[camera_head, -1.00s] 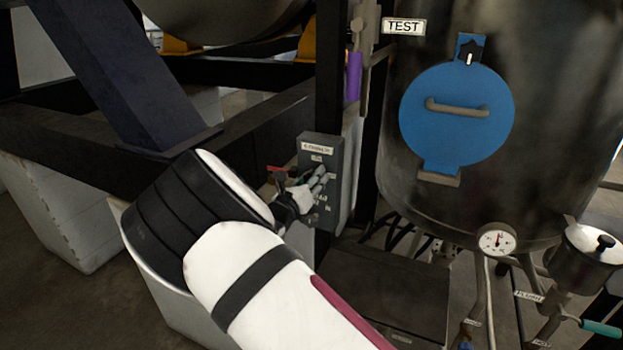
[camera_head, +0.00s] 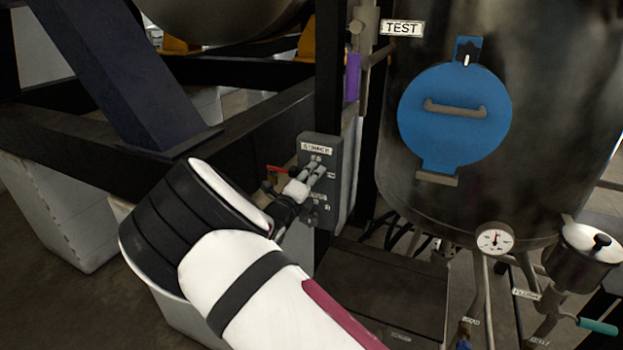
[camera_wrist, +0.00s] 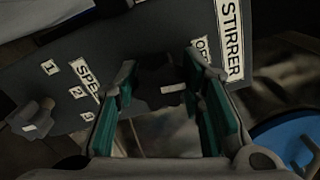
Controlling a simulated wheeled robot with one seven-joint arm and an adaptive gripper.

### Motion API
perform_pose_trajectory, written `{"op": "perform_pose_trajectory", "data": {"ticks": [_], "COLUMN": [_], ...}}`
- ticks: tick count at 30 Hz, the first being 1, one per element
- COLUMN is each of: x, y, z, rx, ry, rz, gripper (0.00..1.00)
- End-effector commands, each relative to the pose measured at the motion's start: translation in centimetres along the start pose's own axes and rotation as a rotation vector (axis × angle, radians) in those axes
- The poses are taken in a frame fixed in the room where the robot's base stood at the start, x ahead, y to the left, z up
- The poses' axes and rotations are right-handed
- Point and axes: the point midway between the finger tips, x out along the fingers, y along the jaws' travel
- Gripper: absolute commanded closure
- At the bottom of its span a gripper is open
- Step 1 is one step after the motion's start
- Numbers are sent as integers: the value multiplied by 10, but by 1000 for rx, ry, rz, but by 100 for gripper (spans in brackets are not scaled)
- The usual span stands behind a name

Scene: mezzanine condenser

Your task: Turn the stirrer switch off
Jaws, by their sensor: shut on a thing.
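The grey control box (camera_head: 338,165) hangs on a dark post in the head view, with a white label at its top. In the wrist view its panel (camera_wrist: 195,25) carries a STIRRER label (camera_wrist: 232,38) and a partly covered label beginning "OF". The stirrer switch (camera_wrist: 172,87), a dark knob with a light mark, sits between my fingers in the wrist view. My gripper (camera_head: 316,170) is at the upper part of the box and hides the switch in the head view. Its green-padded fingers (camera_wrist: 160,92) are shut on the switch.
A second knob (camera_wrist: 35,120) sits beside a SPEED label (camera_wrist: 88,76) with numbers. A red lever (camera_head: 277,169) is close to my gripper. A dark tank (camera_head: 540,110) with a blue round hatch (camera_head: 455,118) stands right of the box, and a dark beam (camera_head: 120,75) rises left.

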Motion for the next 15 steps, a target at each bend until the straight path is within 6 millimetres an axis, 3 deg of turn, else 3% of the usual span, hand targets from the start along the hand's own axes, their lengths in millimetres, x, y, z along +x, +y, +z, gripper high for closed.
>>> {"op": "perform_pose_trajectory", "data": {"ticks": [15], "x": [-1], "y": [1], "z": [0], "rx": [-93], "ry": [0], "rz": [3], "gripper": [92]}}
